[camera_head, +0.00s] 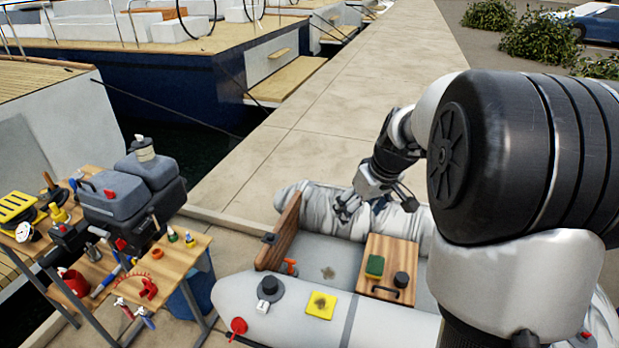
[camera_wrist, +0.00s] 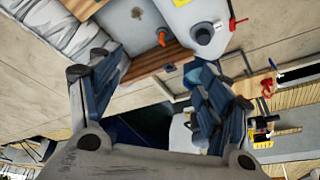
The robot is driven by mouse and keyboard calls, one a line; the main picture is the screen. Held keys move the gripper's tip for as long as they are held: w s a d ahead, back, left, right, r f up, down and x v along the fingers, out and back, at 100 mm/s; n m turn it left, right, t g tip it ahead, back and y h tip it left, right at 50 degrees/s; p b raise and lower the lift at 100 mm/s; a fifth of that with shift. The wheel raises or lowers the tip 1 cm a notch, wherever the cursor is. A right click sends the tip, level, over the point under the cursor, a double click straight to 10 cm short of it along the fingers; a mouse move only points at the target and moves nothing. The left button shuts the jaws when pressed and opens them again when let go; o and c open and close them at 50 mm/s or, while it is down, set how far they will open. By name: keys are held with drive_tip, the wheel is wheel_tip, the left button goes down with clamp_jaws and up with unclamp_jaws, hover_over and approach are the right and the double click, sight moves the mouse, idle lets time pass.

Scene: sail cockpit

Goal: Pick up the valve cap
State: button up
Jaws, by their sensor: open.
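A small red round part (camera_head: 238,325) lies on the near grey tube of the dinghy, beside a dark grey round fitting (camera_head: 268,288) with a small white piece at its front. The red part looks like the valve cap, but I cannot tell for certain. In the wrist view the red part (camera_wrist: 233,23) and the grey fitting (camera_wrist: 205,34) show near the top, right of centre. My gripper (camera_head: 378,205) is open and empty above the dinghy's far side, well apart from the red part. Its spread fingers (camera_wrist: 152,75) show in the wrist view.
The dinghy holds a wooden seat (camera_head: 390,253) with a green sponge (camera_head: 374,266) and a black knob (camera_head: 401,279). A yellow patch (camera_head: 320,305) lies on the near tube. A cluttered workbench (camera_head: 187,255) with an outboard motor (camera_head: 130,195) stands left.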

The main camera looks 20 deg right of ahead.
drive_tip(key=w+d+f, duration=0.2)
drive_tip(key=d+f, duration=2)
drive_tip(key=b, duration=0.5)
hover_over(403, 277)
drive_tip(key=s, duration=0.2)
drive_tip(key=shift+t, duration=0.3)
wheel_tip(403, 277, down, 20)
drive_tip(key=shift+d+f, duration=0.1)
drive_tip(key=shift+d, duration=0.05)
drive_tip(key=b+x, duration=0.2)
drive_tip(key=x, duration=0.3)
drive_tip(key=shift+w+f, duration=0.1)
drive_tip(key=shift+f, duration=0.25)
drive_tip(key=c, duration=1.2)
drive_tip(key=shift+r, duration=0.1)
